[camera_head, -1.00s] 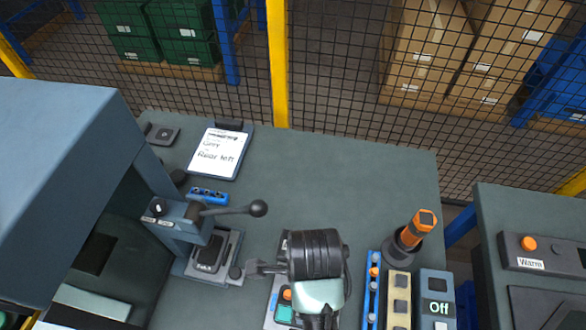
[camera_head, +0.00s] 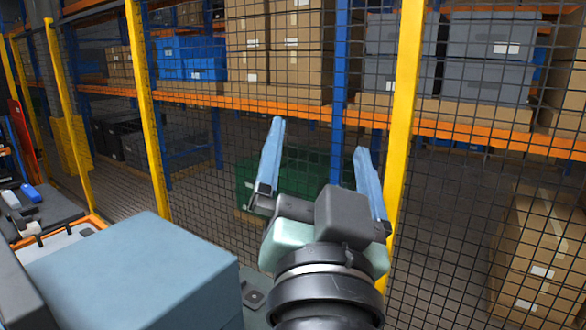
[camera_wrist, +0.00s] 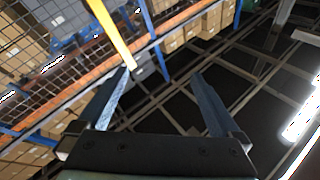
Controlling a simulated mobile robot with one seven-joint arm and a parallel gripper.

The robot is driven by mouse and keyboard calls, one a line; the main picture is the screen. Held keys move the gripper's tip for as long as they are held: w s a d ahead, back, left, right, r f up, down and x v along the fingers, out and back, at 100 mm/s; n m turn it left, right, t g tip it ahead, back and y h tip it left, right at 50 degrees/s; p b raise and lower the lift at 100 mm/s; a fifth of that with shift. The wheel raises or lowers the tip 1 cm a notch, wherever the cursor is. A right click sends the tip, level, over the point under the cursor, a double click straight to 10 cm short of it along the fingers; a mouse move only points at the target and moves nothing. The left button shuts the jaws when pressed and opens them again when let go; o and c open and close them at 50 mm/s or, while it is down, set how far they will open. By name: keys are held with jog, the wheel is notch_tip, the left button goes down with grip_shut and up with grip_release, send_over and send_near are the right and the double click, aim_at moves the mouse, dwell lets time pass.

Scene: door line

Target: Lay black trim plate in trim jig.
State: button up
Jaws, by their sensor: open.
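My gripper (camera_head: 318,137) is raised in front of the mesh fence, its two blue fingers spread apart with nothing between them. It also shows open and empty in the wrist view (camera_wrist: 162,73), against shelving and the dark roof structure. I can make out neither the black trim plate nor the trim jig in either view now. The bench top is mostly outside the head view or hidden behind the blue-grey housing and my arm.
The blue-grey housing (camera_head: 135,275) fills the lower left. Beyond it is an orange-edged tray (camera_head: 62,240). A mesh fence with yellow posts (camera_head: 402,120) stands behind my gripper, with racks of boxes (camera_head: 278,50) beyond it.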

jog(key=s+a+r+n+t+y, duration=0.1)
jog(key=s+a+r+n+t, duration=0.1)
jog(key=s+r+n+t, duration=0.3)
jog(key=s+r, duration=0.3)
jog(key=r, duration=0.4)
jog(key=shift+s+a+y, duration=0.25)
jog(key=shift+a+y, duration=0.05)
jog(key=shift+a, duration=0.1)
